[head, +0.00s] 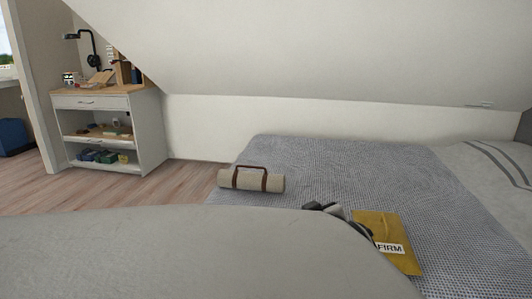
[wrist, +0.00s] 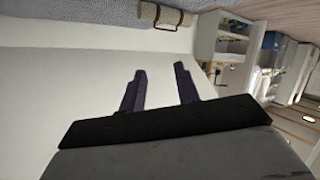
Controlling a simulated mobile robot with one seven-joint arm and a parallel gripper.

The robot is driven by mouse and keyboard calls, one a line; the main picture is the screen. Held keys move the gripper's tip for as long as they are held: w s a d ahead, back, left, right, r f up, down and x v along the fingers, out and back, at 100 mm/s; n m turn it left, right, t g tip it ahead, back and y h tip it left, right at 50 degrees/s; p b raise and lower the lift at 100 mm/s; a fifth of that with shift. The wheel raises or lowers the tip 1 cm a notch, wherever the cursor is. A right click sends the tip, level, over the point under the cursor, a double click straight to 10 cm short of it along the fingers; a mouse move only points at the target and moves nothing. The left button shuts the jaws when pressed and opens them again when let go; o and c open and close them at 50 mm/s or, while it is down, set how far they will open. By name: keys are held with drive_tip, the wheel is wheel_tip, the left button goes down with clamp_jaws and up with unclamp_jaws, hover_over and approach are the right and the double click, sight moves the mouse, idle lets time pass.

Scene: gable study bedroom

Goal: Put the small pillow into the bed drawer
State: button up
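A flat mustard-yellow item (head: 385,238) with a white label reading "FIRM" lies on the right part of the bed (head: 320,165); it may be the small pillow, but I cannot be sure. Its near left part is hidden behind dark parts, likely of my gripper, and my large grey arm. My gripper (wrist: 160,67) shows in the wrist view with its two dark fingers apart and nothing between them. The bed drawer is in neither view; my arm hides the bed's near side.
A beige roll with brown straps (head: 251,179) lies at the bed's left edge. A white shelf unit (head: 145,128) with small items stands at the back left. The sloped ceiling (head: 330,50) hangs low over the bed. Some wood floor (head: 185,178) is clear.

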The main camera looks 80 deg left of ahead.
drive_tip(key=s+d+r+n+g+y, duration=0.1)
drive_tip(key=s+d+r+y, duration=0.2)
drive_tip(key=r, duration=0.4)
drive_tip(key=s+d+r+n+g+y, duration=0.1)
drive_tip(key=s+d+r+y, duration=0.1)
drive_tip(key=s+r, duration=0.4)
drive_tip(key=s+d+r+n+g+y, duration=0.1)
drive_tip(key=s+d+r+y, duration=0.15)
drive_tip(key=r, duration=0.45)
drive_tip(key=s+d+r+m+y, duration=0.1)
drive_tip(key=s+d+r+y, duration=0.1)
drive_tip(key=d+r+y, duration=0.4)
drive_tip(key=d+r, duration=0.4)
drive_tip(key=d, duration=0.2)
drive_tip(key=shift+s+d+r, duration=0.15)
drive_tip(key=shift+d+r, duration=0.2)
drive_tip(key=shift+r, duration=0.05)
